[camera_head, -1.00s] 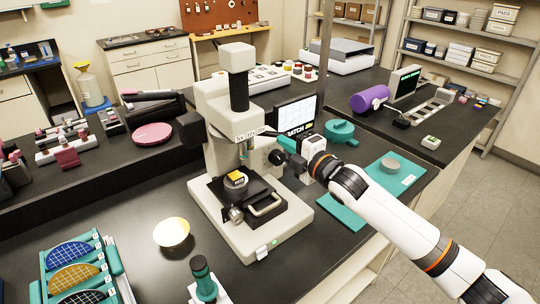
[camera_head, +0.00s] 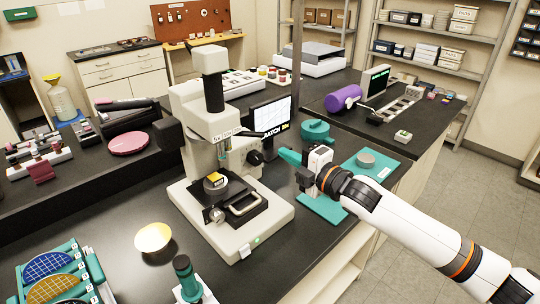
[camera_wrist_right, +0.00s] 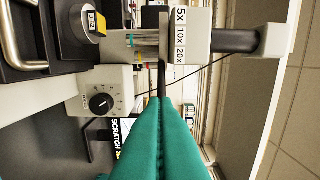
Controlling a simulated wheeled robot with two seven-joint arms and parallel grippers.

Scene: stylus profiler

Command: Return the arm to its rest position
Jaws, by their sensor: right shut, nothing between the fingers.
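My right arm comes in from the right in the head view. My right gripper (camera_head: 284,153) has teal fingers that are shut with nothing between them. It is just right of the stylus profiler (camera_head: 190,110), apart from its side knob (camera_head: 255,157). In the wrist view the shut teal fingers (camera_wrist_right: 161,103) point toward the profiler's column, with the dial knob (camera_wrist_right: 102,103) left of them. A small yellow-topped sample (camera_head: 215,180) sits on the profiler's black stage; it also shows in the wrist view (camera_wrist_right: 95,22). My left gripper is not in view.
A screen (camera_head: 271,117) stands behind the gripper. A teal round-topped item (camera_head: 315,130) and a teal mat (camera_head: 379,173) with a grey disc lie nearby.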

